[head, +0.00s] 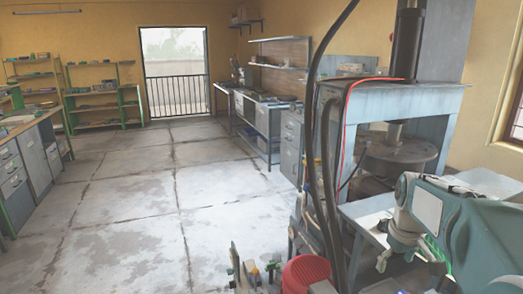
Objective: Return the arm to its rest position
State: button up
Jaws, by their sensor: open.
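My arm is folded at the lower right, with teal and white links. My gripper (401,256) hangs at its near end, in front of a grey surface, partly hidden among the links. It is open and I see nothing held in it. The plate press (440,104) stands just behind the arm, with a blue-grey frame and a black cylinder on top. Its round grey plate (400,155) sits under the ram, apart from my gripper. The lower part of the press is partly hidden by my arm.
Black hoses and a red cable (346,112) run down beside the press. A red round object (306,273) and small items stand at the bottom centre. Cabinets (32,160) line the left, a workbench (262,112) the back right. The middle floor (130,205) is clear towards the doorway (176,72).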

jog(key=s+a+m+t, duration=0.2)
jog(key=s+a+t, duration=0.2)
jog(key=s+a, duration=1.1)
jog(key=s, duration=0.4)
jog(key=shift+r+m, duration=0.3)
jog(key=shift+m, duration=0.1)
dwell(0.5)
